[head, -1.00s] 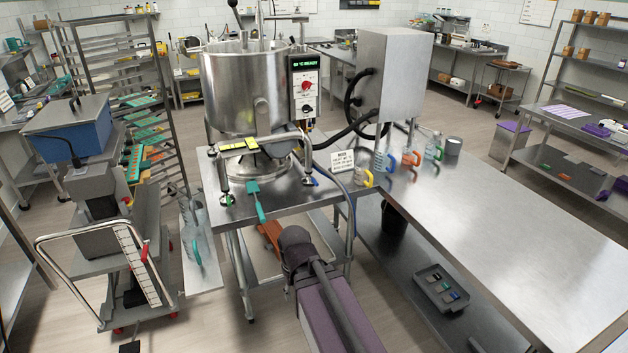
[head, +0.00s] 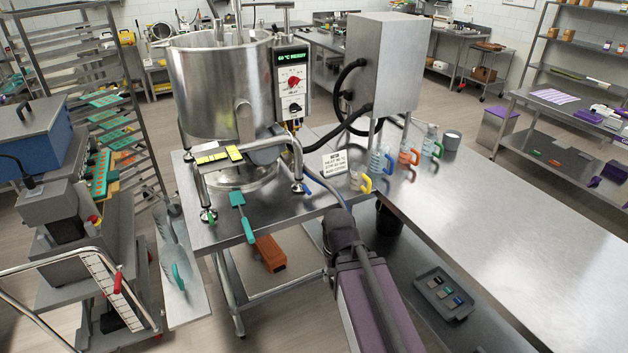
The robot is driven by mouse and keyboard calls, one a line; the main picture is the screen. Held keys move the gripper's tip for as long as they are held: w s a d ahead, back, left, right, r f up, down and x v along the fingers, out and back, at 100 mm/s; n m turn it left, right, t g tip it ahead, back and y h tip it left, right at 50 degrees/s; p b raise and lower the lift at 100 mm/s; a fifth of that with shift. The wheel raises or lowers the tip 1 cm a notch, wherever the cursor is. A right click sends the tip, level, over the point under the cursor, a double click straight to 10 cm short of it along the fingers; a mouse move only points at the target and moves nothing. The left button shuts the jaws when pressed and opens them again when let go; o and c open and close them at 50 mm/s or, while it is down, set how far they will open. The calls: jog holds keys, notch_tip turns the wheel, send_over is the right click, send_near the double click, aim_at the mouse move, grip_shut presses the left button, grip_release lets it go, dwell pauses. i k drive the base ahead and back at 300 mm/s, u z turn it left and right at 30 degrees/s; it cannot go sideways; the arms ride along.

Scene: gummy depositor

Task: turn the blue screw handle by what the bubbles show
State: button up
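The blue screw handle (head: 308,189) is a small blue piece at the right front foot of the metal stand under the kettle. It is partly hidden by the foot, so its exact angle is hard to tell. Yellow bubble levels (head: 212,157) lie on top of the stand's front bar; the bubbles in them are too small to read. A green screw handle (head: 211,218) sits at the left front foot. My arm rises from the bottom right, its dark joint just below and right of the blue handle, apart from it. My gripper is not visible.
The steel kettle (head: 222,88) with its control box (head: 291,85) stands above. A teal scraper (head: 243,216) lies at the table's front edge. A hose runs right of the blue handle. A sign (head: 334,163) and several jugs stand further right. The long right table (head: 500,225) is mostly clear.

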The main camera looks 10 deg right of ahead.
aim_at(304, 187)
jog(key=z, duration=0.15)
jog(key=i, duration=0.9)
jog(key=u, duration=0.15)
